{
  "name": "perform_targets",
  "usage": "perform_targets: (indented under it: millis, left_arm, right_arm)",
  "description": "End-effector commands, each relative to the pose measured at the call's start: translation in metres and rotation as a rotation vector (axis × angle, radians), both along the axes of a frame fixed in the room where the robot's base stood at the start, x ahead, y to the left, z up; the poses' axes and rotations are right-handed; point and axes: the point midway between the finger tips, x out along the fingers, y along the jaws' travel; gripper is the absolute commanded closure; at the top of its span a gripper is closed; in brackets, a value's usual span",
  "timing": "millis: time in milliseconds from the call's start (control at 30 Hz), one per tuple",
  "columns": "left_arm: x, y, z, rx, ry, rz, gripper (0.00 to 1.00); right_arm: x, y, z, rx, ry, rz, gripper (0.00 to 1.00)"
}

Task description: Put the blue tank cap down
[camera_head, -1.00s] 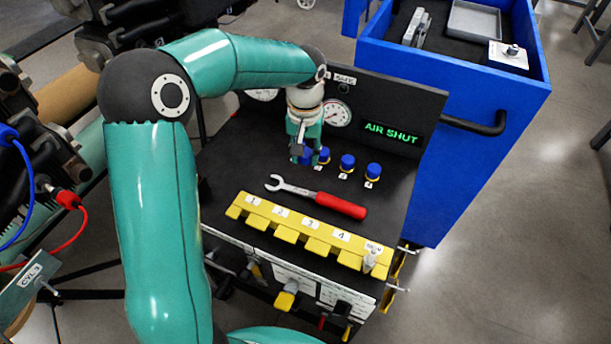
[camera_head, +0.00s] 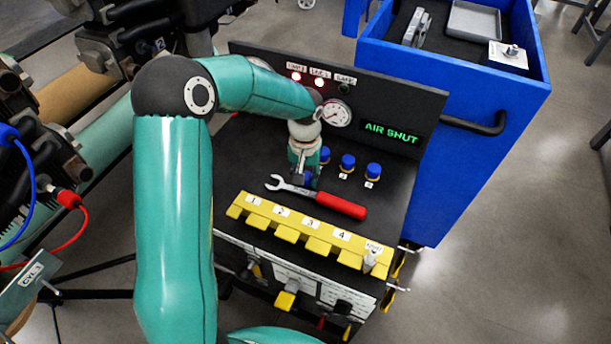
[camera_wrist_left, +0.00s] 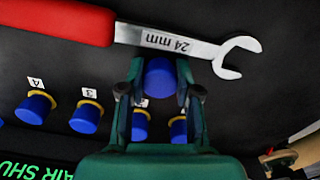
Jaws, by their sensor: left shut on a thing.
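My left gripper (camera_head: 305,178) is shut on a blue tank cap (camera_wrist_left: 160,77), which sits between its fingertips in the left wrist view. In the head view the gripper points down over the black panel top (camera_head: 245,150), just behind the wrench (camera_head: 318,196). The fingers mostly hide the cap there. I cannot tell whether the cap touches the panel. Several blue caps on yellow collars stand in a row behind the gripper, such as one in the middle (camera_head: 347,163) and one at the right end (camera_head: 373,172). My right gripper is not in view.
The red-handled 24 mm wrench lies very close to the gripper. A yellow numbered rack (camera_head: 300,229) runs along the front edge. An upright back board (camera_head: 410,105) carries gauges, lit red lamps and an "AIR SHUT" display (camera_head: 391,133). Clear panel lies right of the wrench.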

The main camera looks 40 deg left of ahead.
Motion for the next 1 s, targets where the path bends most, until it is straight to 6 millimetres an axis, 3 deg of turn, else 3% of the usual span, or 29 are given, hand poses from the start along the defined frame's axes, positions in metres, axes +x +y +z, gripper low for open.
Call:
perform_targets:
  millis: [33,200,567,767,1000]
  left_arm:
    - [0.0,0.0,-0.002,0.0,0.0,0.0,0.66]
    - [0.0,0.0,-0.001,0.0,0.0,0.0,0.42]
    - [0.0,0.0,0.003,0.0,-0.001,0.0,0.42]
    - [0.001,0.0,0.028,0.002,-0.006,0.0,0.42]
    - [0.001,0.0,0.077,0.002,-0.006,0.0,0.42]
  right_arm:
    - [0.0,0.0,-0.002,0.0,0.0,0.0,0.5]
    - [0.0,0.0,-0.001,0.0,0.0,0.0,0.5]
    - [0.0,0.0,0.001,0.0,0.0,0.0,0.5]
    - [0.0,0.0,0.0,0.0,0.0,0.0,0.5]
    - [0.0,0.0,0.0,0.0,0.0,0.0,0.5]
